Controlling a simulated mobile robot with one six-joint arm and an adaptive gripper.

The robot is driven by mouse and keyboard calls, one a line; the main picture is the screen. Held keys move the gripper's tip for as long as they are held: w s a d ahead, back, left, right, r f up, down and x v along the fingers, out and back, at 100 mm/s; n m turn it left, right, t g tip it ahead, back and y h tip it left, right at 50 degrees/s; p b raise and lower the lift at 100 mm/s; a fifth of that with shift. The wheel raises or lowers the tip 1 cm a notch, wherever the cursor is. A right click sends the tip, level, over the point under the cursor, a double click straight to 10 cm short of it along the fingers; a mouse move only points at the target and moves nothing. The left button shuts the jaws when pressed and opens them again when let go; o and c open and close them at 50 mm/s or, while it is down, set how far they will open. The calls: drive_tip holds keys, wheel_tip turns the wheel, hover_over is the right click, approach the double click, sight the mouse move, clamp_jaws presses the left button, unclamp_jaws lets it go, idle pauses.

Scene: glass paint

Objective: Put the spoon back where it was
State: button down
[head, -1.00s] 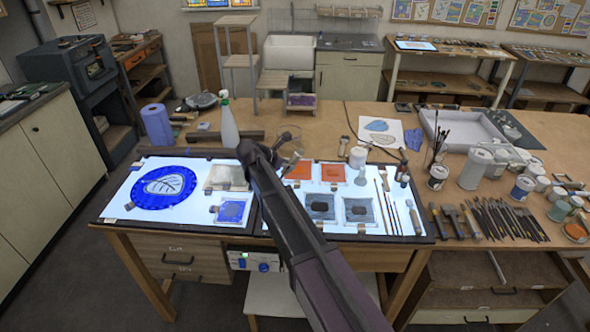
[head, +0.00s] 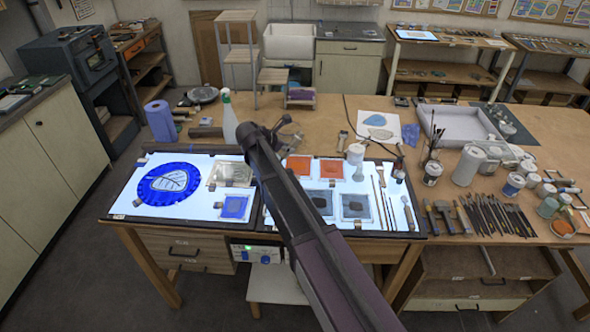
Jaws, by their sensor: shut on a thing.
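My gripper (head: 279,129) is at the end of my dark arm, which reaches in from the bottom of the head view. It is above the back edge of the lit glass panel (head: 258,222), beyond the small glass samples. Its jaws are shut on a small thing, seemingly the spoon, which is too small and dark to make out. My arm hides part of the bench below and behind it. I cannot pick out the spoon's former place.
A spray bottle (head: 230,121) stands just left of my gripper, and a white jar (head: 355,154) to the right. A blue painted disc (head: 174,183) lies on the panel's left half. Brushes, jars and tools crowd the right. The brown bench (head: 320,113) has bare room behind the panel.

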drive_tip(key=shift+f, duration=0.1)
wheel_tip(320, 180, down, 9)
drive_tip(key=b, duration=0.8)
drive_tip(key=shift+r+b, duration=0.2)
drive_tip(key=shift+b, duration=0.2)
